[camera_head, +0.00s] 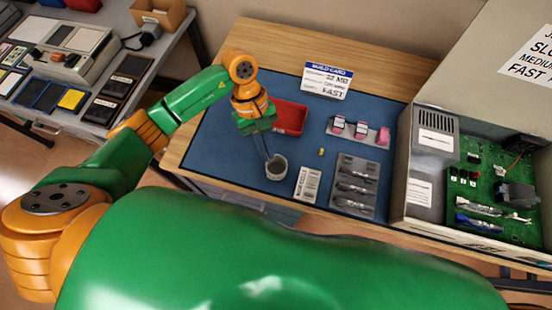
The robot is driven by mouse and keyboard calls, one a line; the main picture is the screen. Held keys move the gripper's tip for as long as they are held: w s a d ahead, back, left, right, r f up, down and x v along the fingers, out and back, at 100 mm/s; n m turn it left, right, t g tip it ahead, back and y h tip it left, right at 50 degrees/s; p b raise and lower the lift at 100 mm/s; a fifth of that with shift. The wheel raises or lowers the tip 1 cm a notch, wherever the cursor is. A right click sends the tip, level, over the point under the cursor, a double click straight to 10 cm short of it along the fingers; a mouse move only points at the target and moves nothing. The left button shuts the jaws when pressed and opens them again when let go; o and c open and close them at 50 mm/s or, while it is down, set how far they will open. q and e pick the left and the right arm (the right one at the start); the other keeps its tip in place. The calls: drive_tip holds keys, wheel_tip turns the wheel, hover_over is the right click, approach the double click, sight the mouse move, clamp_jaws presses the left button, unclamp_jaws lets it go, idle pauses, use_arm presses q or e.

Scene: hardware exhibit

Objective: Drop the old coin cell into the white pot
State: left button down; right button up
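The white pot (276,172) stands on the blue mat, a small round cup with a grey, dark-looking inside. My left gripper (269,157) points down from the green and orange arm, its thin fingertips at the pot's far left rim, over or just beside the opening. The fingertips look close together, but I cannot tell whether they are shut or hold anything. I cannot make out the old coin cell; it is too small or hidden. My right gripper is not in view.
A red tray (290,117) sits behind the gripper. A white labelled card (307,184) and a grey tool tray (355,187) are right of the pot. A build card (327,80) stands at the back. An open case with a green circuit board (492,190) is at right.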

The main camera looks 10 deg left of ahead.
use_arm(q)
drive_tip(key=b+x, duration=0.1)
drive_tip(key=x, duration=0.1)
drive_tip(key=w+b+x, duration=0.1)
drive_tip(key=x, duration=0.1)
drive_tip(key=shift+d+f, duration=0.1)
drive_tip(key=shift+f, duration=0.15)
drive_tip(key=shift+a+f, duration=0.25)
drive_tip(key=shift+f, duration=0.2)
drive_tip(key=shift+a, duration=0.1)
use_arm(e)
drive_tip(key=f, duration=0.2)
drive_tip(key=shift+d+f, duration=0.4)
use_arm(q)
drive_tip(key=c, duration=1)
unclamp_jaws()
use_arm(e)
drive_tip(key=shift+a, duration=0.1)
use_arm(q)
drive_tip(key=shift+r, duration=0.1)
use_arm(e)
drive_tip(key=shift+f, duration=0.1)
use_arm(q)
drive_tip(key=b+v, duration=0.2)
drive_tip(key=v, duration=0.5)
drive_tip(key=shift+b, duration=0.4)
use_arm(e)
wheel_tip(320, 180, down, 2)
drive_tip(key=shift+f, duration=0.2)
